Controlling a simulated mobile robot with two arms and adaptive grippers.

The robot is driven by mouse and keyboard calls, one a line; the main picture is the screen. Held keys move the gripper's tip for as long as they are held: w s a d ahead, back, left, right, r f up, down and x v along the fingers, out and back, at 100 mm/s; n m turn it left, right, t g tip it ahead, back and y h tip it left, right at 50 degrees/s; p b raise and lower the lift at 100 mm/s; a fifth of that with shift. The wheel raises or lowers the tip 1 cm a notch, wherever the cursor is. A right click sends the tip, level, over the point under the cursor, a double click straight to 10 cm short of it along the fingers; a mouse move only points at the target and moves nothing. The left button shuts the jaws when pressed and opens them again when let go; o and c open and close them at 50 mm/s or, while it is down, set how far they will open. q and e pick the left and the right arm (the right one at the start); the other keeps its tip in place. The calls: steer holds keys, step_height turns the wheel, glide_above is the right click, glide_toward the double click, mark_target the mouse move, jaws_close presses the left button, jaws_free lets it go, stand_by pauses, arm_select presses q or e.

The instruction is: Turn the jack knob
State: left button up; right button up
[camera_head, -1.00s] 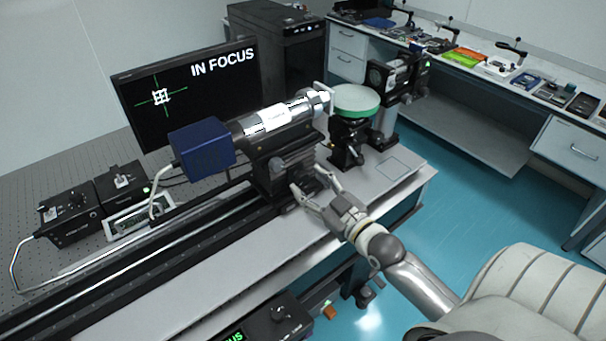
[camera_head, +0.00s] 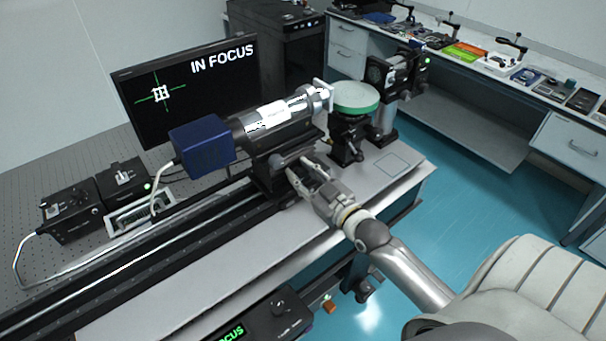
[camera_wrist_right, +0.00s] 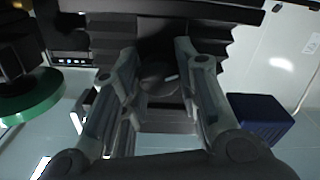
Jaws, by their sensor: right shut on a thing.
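The jack (camera_head: 272,177) is a dark stage with pleated sides under the camera and lens tube on the bench rail. Its round dark knob (camera_wrist_right: 158,78) with a pale mark shows between the fingers in the right wrist view. My right gripper (camera_head: 305,171) reaches the front of the jack, and its fingers are shut on the knob from both sides, also in the wrist view (camera_wrist_right: 155,62). In the head view the knob is hidden by the fingers. My left gripper is not in view.
A monitor (camera_head: 212,95) behind the jack reads "IN FOCUS" and shows a white pattern on a green cross. A blue box (camera_head: 201,147) sits at the tube's left end. A green-rimmed disc (camera_head: 356,98) stands right of the lens. The bench front (camera_head: 225,262) is bare.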

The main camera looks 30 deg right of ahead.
steer(key=shift+m+p, duration=0.3)
steer(key=shift+p, duration=0.1)
steer(key=o, duration=1)
steer(key=s+d, duration=0.1)
steer(key=s, duration=1.1)
